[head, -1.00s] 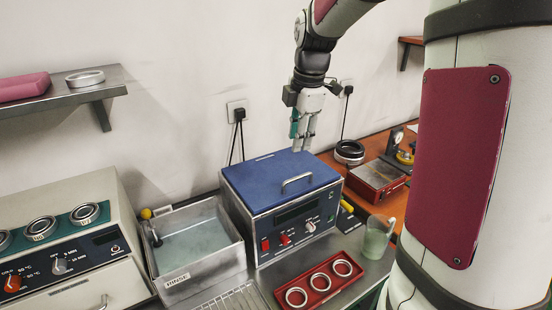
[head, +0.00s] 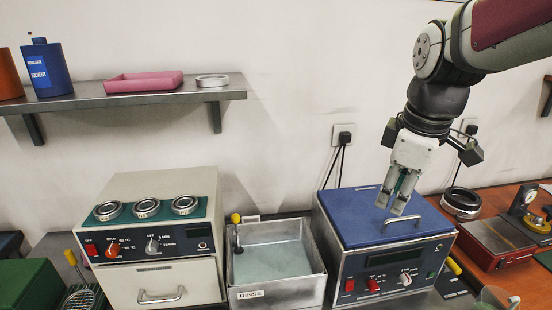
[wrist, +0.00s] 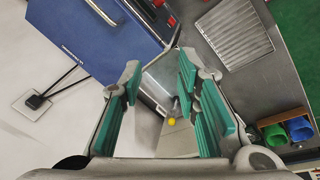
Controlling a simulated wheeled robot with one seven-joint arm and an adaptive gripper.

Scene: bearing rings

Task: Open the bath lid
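The bath is a metal box with a blue lid (head: 357,208); the lid lies flat and closed. A metal bar handle (head: 402,224) stands near the lid's front edge. The bath's front panel (head: 365,272) has red switches and a knob. My gripper (head: 391,208) points down over the lid, its tips just behind the handle in the head view; the height gap is hard to judge. In the wrist view my gripper (wrist: 163,90) has its green-padded fingers apart with nothing between them. There the blue lid (wrist: 90,42) and handle (wrist: 103,12) lie at upper left, outside the fingers.
A rinse basin (head: 275,290) stands left of the bath, and a beige machine with several rings (head: 145,208) is further left. A shelf (head: 130,95) hangs on the wall above. A red box (head: 490,243) and dark rings (head: 461,202) are to the right. A wire rack (wrist: 230,32) shows in the wrist view.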

